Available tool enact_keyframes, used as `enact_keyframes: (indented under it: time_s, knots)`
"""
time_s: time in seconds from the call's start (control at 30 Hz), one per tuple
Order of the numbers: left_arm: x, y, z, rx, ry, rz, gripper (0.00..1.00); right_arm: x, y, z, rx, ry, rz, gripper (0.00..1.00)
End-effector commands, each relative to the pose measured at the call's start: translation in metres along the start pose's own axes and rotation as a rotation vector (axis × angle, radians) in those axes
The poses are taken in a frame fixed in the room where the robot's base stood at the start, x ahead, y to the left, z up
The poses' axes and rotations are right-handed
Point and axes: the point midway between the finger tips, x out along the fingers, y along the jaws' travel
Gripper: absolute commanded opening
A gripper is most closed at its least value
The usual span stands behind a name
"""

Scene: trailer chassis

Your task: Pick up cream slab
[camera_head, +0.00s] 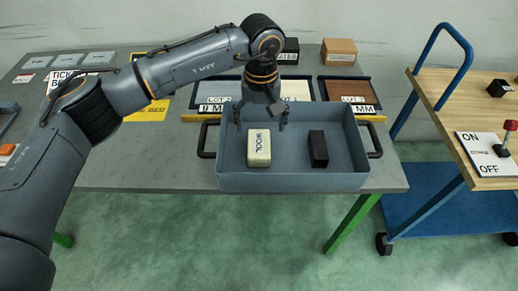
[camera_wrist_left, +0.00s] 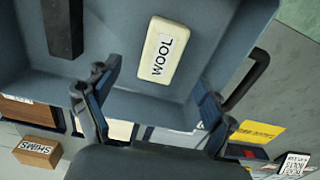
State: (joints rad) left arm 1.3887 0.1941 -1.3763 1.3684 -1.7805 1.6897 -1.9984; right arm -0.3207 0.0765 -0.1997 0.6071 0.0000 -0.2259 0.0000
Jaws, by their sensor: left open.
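The cream slab (camera_head: 259,148), labelled "WOOL", lies flat in the left half of a blue-grey tray (camera_head: 290,182) with raised walls. It also shows in the left wrist view (camera_wrist_left: 163,51), beyond the fingertips. My left gripper (camera_head: 261,116) is open and empty above the tray's back part, over the far end of the slab and apart from it. Its two spread fingers show in the left wrist view (camera_wrist_left: 155,90). My right gripper is in neither view.
A black block (camera_head: 318,149) lies in the same tray, to the right of the slab. Behind the tray are lot trays (camera_head: 350,92), a yellow strip and a brown box (camera_head: 339,51). A wooden-topped cart (camera_head: 460,120) stands to the right.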

Motion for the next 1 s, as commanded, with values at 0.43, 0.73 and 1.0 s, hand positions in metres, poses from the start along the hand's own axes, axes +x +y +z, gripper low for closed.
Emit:
enact_keyframes:
  time_s: [0.43,0.73,1.0]
  knots:
    - [0.056,-0.002,0.0,-0.001,-0.003,0.001,0.83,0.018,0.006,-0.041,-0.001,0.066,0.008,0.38]
    - [0.092,-0.004,-0.001,-0.002,-0.002,0.002,0.83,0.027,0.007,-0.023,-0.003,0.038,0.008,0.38]
    - [0.091,-0.004,-0.001,-0.001,-0.001,0.002,0.65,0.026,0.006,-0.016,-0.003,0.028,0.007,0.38]
